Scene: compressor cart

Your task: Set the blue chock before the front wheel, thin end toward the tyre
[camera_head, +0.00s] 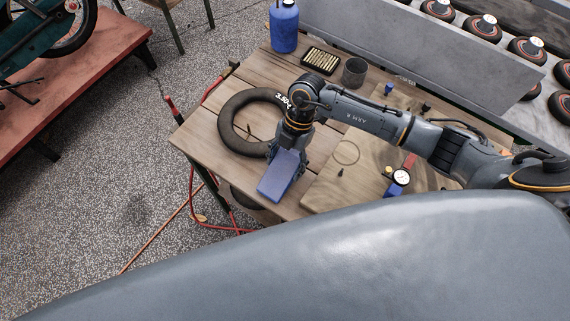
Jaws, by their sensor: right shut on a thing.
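The blue chock (279,179) is at the near left part of the wooden table (205,140). My right gripper (287,154) points down and is shut on the chock's far end. The chock's free end points toward the table's near edge. I cannot tell whether the chock touches the tabletop, nor which end is thin. A dark rounded thing (262,208) shows partly under the near table edge; I cannot tell whether it is the front wheel. My left gripper is not in view.
A black tyre ring (228,121) lies beside my right gripper. A blue bottle (284,27), a tray of brass pieces (320,61), a grey cup (354,71) and a dial gauge (401,177) stand around. A red hose (193,200) hangs at the left. Speckled floor is open at left.

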